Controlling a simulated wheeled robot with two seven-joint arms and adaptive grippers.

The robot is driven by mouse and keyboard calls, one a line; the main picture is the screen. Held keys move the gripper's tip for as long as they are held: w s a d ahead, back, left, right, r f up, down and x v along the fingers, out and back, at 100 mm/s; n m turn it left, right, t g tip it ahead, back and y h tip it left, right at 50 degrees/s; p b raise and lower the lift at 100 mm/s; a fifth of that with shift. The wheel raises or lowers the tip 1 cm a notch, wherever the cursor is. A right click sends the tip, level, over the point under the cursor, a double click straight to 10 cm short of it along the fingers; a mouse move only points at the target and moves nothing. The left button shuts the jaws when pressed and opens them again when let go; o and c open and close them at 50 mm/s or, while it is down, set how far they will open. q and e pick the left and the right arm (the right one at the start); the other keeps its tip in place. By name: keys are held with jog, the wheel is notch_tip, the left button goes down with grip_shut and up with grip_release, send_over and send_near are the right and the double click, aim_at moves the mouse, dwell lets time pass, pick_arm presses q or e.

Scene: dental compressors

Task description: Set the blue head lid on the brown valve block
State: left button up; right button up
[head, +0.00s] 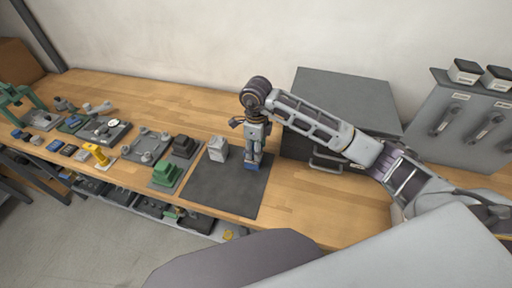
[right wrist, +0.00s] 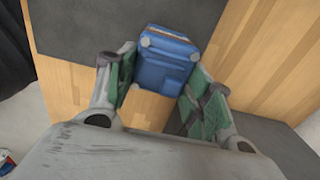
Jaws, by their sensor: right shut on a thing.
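My right gripper (head: 253,157) is shut on the blue head lid (head: 251,166), over the right part of the dark mat. In the right wrist view the blue lid (right wrist: 165,62) sits between the two green-padded fingers of the gripper (right wrist: 160,68). I cannot tell whether the lid touches the mat. A dark block (head: 184,146) on a grey plate, left of the mat, may be the brown valve block; its colour is hard to tell at this size. My left gripper is not in view.
A light grey block (head: 218,149) stands on the dark mat (head: 222,190), left of my right gripper. A green block (head: 166,174) stands left of the mat. Small parts and a yellow piece (head: 97,153) lie farther left. A large grey case (head: 345,100) stands behind my right arm.

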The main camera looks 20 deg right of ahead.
jog(key=shift+f+b, duration=0.3)
jog(key=shift+b, duration=0.05)
dwell(0.5)
jog(key=shift+b, duration=0.45)
dwell(1.4)
dwell(0.4)
jog(key=o, duration=1.2)
jog(key=shift+o, duration=0.3)
jog(key=o, duration=0.3)
jog(key=shift+r, duration=0.1)
jog(key=shift+r+p, duration=1.65)
jog(key=shift+r, duration=1.75)
